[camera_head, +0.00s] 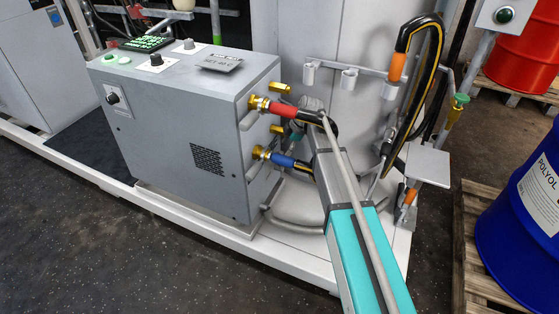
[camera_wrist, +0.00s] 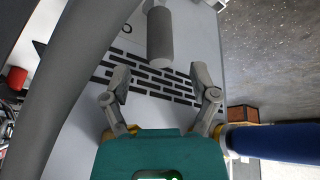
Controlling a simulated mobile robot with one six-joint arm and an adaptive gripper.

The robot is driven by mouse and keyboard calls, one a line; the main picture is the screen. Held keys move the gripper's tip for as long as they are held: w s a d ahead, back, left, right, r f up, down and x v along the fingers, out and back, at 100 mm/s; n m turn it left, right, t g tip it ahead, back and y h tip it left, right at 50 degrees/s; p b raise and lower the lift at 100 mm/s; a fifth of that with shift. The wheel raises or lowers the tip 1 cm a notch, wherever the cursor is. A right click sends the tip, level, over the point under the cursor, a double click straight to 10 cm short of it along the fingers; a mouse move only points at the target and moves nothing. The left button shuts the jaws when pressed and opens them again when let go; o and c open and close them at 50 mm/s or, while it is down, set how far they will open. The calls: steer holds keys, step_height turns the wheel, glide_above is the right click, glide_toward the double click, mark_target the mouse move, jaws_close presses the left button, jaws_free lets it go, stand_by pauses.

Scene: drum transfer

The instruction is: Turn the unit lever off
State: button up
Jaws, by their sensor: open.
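The unit is a grey box (camera_head: 180,130) with a control panel on top, standing on a white platform. In the wrist view, a grey cylindrical grip (camera_wrist: 160,38), which looks like the lever, points towards my gripper (camera_wrist: 163,80). My gripper is open and empty, one finger on each side of the space below the grip's end. The grip lies beyond the fingertips, and I see no contact. Black slots show on the pale face behind it. In the head view my arm reaches to the unit's right side, and my gripper cannot be made out clearly there.
A red-ended hose (camera_head: 280,108) and a blue-ended hose (camera_head: 285,160) join brass fittings on the unit's right side, close to my arm. A blue hose (camera_wrist: 275,142) passes right of my gripper. A blue drum (camera_head: 520,220) stands on a pallet at right.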

steer(key=shift+f, duration=0.2)
steer(key=shift+b+x, duration=3.35)
steer(key=shift+x, duration=0.2)
jaws_close()
